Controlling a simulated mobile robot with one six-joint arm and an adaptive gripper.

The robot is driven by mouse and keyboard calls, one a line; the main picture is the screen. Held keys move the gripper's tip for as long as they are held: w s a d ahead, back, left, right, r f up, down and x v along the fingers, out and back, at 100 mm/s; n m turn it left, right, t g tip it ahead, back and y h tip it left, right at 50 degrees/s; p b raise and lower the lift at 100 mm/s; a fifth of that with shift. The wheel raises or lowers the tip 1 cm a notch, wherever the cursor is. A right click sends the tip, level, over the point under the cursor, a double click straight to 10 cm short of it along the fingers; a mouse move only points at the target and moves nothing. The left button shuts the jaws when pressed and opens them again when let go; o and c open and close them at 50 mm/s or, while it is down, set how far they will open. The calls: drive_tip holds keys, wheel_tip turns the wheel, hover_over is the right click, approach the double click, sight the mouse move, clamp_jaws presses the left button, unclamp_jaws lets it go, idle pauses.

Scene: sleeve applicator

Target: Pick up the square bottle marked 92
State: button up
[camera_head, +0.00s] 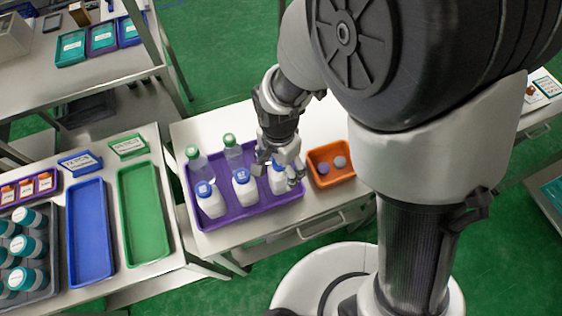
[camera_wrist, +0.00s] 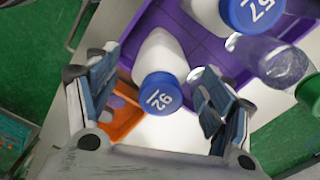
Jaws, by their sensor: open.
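The bottle marked 92 is white with a blue cap (camera_wrist: 160,93) and stands near the orange bin end of the purple tray. In the head view, the bottle (camera_head: 277,187) is partly hidden by my gripper (camera_head: 279,174). In the wrist view, my gripper (camera_wrist: 150,78) is open, with one finger on each side of the bottle. Gaps show between the fingers and the cap in that view. Whether either finger touches the bottle's body I cannot tell.
The purple tray (camera_head: 237,216) also holds two white bottles (camera_head: 243,191) with blue caps and clear bottles (camera_head: 234,156) with green caps. A blue cap marked 57 (camera_wrist: 252,12) is close by. An orange bin (camera_head: 331,180) stands just right of the tray.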

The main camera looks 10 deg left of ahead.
wheel_tip(320, 180, down, 4)
drive_tip(key=shift+w+r+b, duration=0.1)
drive_tip(key=shift+w+b, duration=0.05)
drive_tip(key=shift+b, duration=0.4)
drive_tip(key=shift+r, duration=0.1)
drive_tip(key=shift+c, duration=0.4)
drive_tip(key=c, duration=1.3)
drive_tip(key=shift+r, duration=0.1)
